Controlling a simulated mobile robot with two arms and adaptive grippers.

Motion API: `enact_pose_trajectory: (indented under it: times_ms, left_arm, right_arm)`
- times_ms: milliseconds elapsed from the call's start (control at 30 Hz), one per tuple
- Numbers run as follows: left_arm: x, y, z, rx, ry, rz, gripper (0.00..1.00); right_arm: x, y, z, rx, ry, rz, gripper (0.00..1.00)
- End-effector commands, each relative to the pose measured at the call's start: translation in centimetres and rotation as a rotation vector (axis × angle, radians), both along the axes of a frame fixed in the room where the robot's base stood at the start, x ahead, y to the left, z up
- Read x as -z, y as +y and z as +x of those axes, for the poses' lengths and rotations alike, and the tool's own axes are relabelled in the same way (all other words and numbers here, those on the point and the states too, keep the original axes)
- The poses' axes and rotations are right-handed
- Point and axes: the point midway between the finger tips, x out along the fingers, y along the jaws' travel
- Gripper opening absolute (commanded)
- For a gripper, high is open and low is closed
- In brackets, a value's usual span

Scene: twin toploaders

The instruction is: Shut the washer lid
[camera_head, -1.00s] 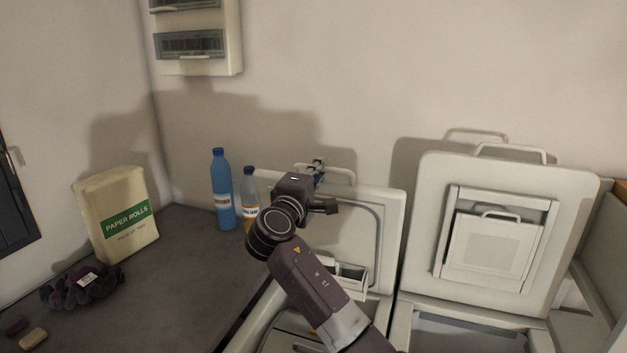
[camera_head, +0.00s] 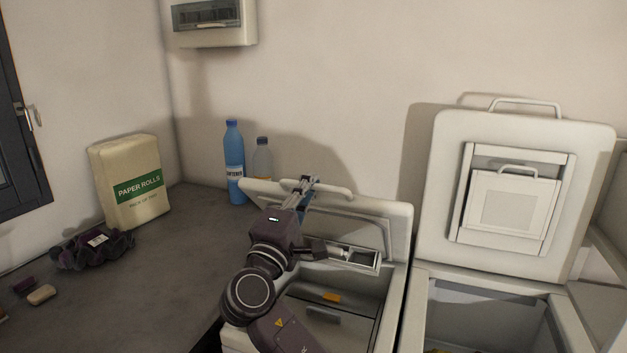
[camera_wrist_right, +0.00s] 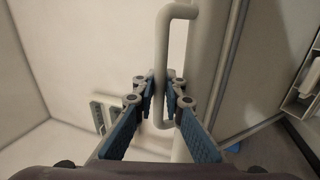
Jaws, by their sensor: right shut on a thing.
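The washer lid (camera_head: 398,217) is on the left of the two top-loading machines. It is raised and leans forward over the open tub, which has a small drawer-like tray (camera_head: 362,260) at its back. My right gripper (camera_head: 304,186) is at the lid's top edge, shut on the lid's handle (camera_head: 335,192). In the right wrist view the light handle bar (camera_wrist_right: 162,50) runs between the blue-padded fingers of the gripper (camera_wrist_right: 164,90). My right arm covers part of the lid and the tub. My left gripper is not in view.
The second machine's lid (camera_head: 437,190) stands upright and open on the right. A blue bottle (camera_head: 234,170) and a smaller bottle (camera_head: 262,160) stand behind the washer's left side.

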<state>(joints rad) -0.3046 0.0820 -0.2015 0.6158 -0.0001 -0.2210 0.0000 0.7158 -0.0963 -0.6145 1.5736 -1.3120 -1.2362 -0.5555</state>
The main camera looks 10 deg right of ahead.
Motion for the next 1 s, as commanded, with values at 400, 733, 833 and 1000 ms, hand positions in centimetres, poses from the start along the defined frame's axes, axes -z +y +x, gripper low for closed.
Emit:
enact_pose_trajectory:
  times_ms: [400,733,833,1000]
  left_arm:
    - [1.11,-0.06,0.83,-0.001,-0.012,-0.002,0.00]
    - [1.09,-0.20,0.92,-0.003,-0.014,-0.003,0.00]
    - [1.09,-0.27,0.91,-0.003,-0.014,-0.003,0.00]
    - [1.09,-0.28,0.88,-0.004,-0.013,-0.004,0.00]
  right_arm:
    - [1.63,0.76,-1.06,0.000,-0.001,0.001,0.00]
    - [1.62,0.77,-1.08,0.000,-0.001,0.001,0.00]
    - [1.62,0.76,-1.07,-0.001,0.000,0.001,0.16]
    - [1.63,0.75,-1.07,0.000,-0.001,0.001,0.17]
